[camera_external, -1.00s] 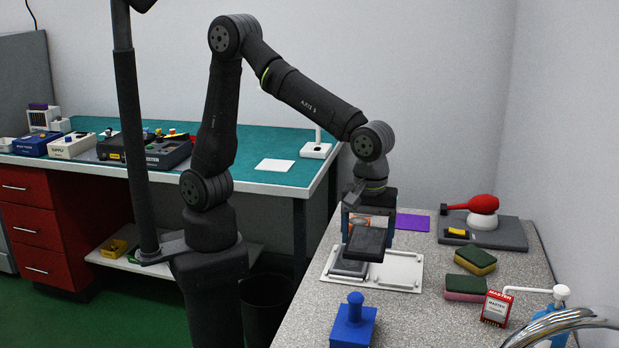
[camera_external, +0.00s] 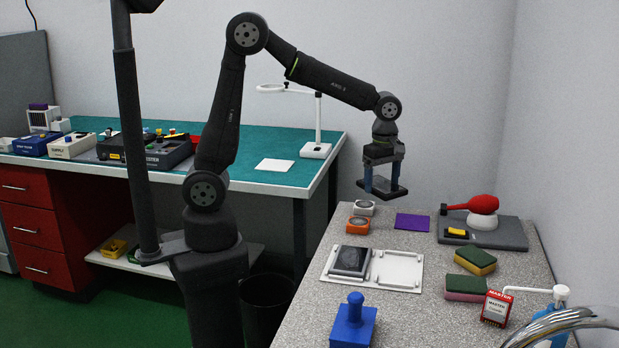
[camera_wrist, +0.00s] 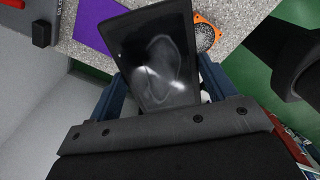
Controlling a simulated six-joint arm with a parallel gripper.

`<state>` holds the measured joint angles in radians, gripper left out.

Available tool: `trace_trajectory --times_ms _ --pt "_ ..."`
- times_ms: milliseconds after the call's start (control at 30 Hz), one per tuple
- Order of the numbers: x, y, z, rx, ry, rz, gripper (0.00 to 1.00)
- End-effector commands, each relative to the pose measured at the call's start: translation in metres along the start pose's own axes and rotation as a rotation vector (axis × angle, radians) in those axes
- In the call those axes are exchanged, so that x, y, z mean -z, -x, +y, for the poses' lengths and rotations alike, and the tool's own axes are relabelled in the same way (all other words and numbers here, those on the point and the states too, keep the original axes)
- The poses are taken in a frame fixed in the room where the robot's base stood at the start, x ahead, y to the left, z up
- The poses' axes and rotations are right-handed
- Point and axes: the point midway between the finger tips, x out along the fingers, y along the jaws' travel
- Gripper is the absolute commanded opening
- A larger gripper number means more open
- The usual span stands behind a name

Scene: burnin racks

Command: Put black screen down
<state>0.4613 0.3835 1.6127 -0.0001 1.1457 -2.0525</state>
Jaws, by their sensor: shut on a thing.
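The black screen (camera_external: 384,188) is a flat dark panel held in the air above the far end of the grey speckled counter. My gripper (camera_external: 382,180) is shut on it, with blue fingers at its sides. In the wrist view the black screen (camera_wrist: 157,55) shows a glossy face with a pale smudge, between the two blue fingers (camera_wrist: 158,92). A purple mat (camera_external: 412,222) lies on the counter below and right of the screen. A white tray (camera_external: 398,270) nearer the front holds another dark panel (camera_external: 350,261) in its left side.
An orange-framed fan (camera_external: 358,225) and a grey one (camera_external: 364,208) sit left of the purple mat. A grey base with a red bulb (camera_external: 483,204) stands to the right. Sponges (camera_external: 475,261) and a blue stamp-like block (camera_external: 353,325) are nearer the front.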

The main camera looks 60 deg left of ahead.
Motion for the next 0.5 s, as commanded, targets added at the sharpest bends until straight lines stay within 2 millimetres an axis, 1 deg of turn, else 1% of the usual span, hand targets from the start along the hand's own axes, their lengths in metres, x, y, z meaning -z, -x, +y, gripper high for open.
trace_trajectory --times_ms 33,167,200,267,333,467,500 --pt "0.02 0.0 0.009 0.0 0.053 0.0 0.5" --pt "0.066 -0.001 0.026 0.0 0.175 0.0 0.5" --pt "0.08 -0.001 0.031 0.0 0.213 0.0 0.5" --pt "0.102 -0.001 0.036 0.0 0.268 0.0 0.5" --pt "0.127 -0.002 0.042 0.0 0.333 0.0 0.5" --pt "0.175 -0.002 0.048 -0.001 0.454 0.0 0.5" --pt "0.19 -0.002 0.049 -0.001 0.491 0.0 0.5"
